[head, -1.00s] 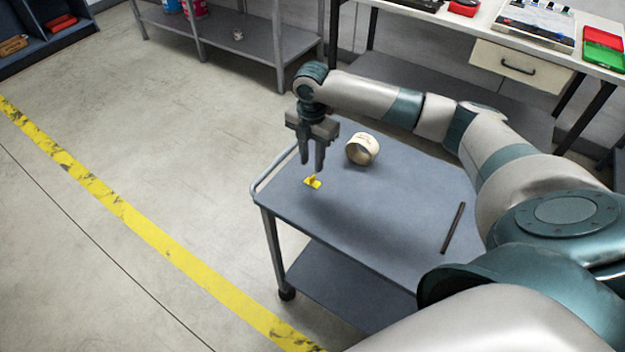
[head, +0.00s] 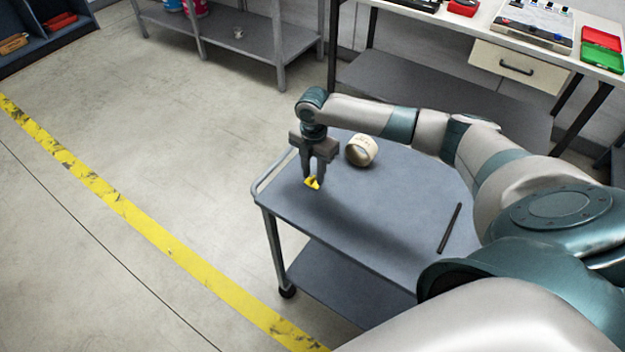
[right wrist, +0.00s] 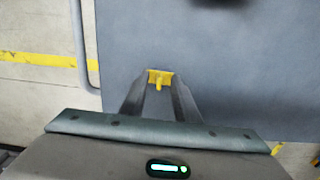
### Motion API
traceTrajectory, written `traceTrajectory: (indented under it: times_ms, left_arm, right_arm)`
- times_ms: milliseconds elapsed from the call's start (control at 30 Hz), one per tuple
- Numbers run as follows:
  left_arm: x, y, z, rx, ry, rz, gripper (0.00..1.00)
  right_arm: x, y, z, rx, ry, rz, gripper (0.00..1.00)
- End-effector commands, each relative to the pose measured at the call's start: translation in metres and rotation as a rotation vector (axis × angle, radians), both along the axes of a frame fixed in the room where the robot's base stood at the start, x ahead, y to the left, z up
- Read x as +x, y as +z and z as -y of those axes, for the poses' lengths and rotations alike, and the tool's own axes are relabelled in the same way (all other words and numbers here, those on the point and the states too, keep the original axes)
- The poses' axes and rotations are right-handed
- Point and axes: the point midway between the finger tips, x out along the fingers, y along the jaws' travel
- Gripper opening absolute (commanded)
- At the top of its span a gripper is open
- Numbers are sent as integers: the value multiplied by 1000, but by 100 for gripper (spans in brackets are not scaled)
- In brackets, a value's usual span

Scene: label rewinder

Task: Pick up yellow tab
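The yellow tab (head: 312,183) lies on the grey top of the cart (head: 385,222), near its left end. My right gripper (head: 313,180) points straight down over it, with its fingertips low around the tab. In the right wrist view the tab (right wrist: 158,77) shows at the fingertips, its narrow raised part between the two fingers (right wrist: 160,88). A gap shows between the fingers, so the gripper looks open. Whether the fingers touch the tab cannot be told. My left gripper is not in view.
A cream roll (head: 361,151) stands on the cart just right of my right gripper. A dark rod (head: 449,229) lies farther right. The cart's rail (head: 272,172) runs along its left edge. A workbench (head: 480,30) stands behind.

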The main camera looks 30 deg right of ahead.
Motion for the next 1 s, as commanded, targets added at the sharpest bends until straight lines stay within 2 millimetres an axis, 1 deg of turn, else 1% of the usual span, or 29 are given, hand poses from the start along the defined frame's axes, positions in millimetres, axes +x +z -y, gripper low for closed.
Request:
traceTrajectory:
  times_ms: [133,233,267,767,867,1000]
  left_arm:
    - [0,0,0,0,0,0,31]
    - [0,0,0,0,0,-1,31]
    - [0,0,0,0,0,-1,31]
    - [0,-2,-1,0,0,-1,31]
    - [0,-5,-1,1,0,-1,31]
    - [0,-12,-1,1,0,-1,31]
  right_arm:
    - [0,0,0,0,0,0,28]
    - [0,0,0,0,0,0,4]
    - [0,1,0,0,0,0,0]
    - [0,3,0,0,0,1,0]
    - [1,8,0,1,-1,3,0]
    - [1,22,0,1,0,4,0]
